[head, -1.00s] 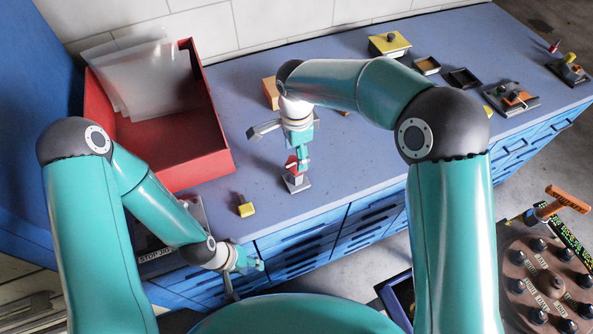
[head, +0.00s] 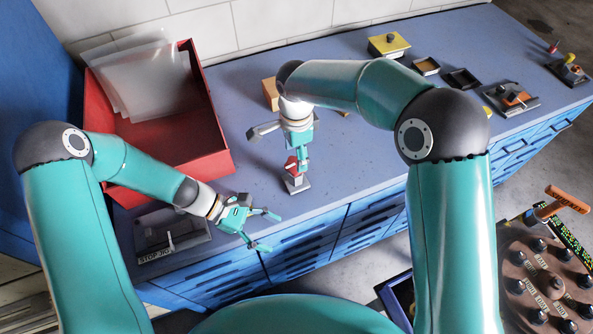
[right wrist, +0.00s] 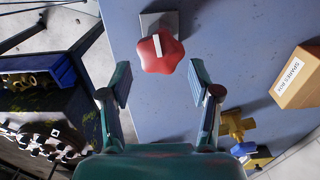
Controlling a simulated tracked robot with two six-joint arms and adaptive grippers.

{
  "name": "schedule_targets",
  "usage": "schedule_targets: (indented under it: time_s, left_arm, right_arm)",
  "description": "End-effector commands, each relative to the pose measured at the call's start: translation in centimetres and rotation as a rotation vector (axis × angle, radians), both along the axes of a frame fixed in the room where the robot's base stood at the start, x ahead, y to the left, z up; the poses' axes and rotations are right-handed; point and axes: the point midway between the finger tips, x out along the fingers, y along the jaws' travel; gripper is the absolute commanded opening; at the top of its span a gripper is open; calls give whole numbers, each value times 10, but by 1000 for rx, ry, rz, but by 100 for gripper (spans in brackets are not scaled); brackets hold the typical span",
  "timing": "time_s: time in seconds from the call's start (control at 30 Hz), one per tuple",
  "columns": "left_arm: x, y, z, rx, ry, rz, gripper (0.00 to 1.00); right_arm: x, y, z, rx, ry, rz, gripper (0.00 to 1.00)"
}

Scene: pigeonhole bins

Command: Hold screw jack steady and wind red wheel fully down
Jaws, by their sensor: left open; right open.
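The screw jack shows in the head view as a small grey base (head: 297,185) with a red wheel (head: 291,164) on top, near the front edge of the blue bench. In the right wrist view the lobed red wheel (right wrist: 160,56) with a white bar mark lies ahead, above the grey base (right wrist: 153,22). My right gripper (head: 303,161) is directly over the jack; its open fingers (right wrist: 158,70) are spread either side of the wheel's near edge, apart from it. My left gripper (head: 272,232) is open and empty, left of and nearer than the jack, at the bench's front edge.
A red bin (head: 216,163) with clear sheets stands left. A stop jig plate (head: 150,240) lies below it. An orange spares box (right wrist: 299,82) and a yellow valve-like part (right wrist: 236,124) are near the jack. Small trays (head: 463,78) sit back right. Bench around the jack is mostly clear.

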Motion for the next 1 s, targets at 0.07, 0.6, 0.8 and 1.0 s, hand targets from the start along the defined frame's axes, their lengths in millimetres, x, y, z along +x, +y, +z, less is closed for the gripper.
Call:
schedule_targets:
  time_s: [0.07,0.6,0.8,1.0]
  left_arm:
    - [31,2,4,-79,-1,137,71]
    - [129,26,18,-280,-82,530,71]
    - [134,6,11,-280,-81,525,71]
    - [142,-20,3,-278,-82,524,71]
  right_arm:
    - [0,0,0,0,0,0,62]
    - [0,0,0,0,0,0,62]
    - [0,0,0,0,0,0,62]
    - [0,0,0,0,0,0,62]
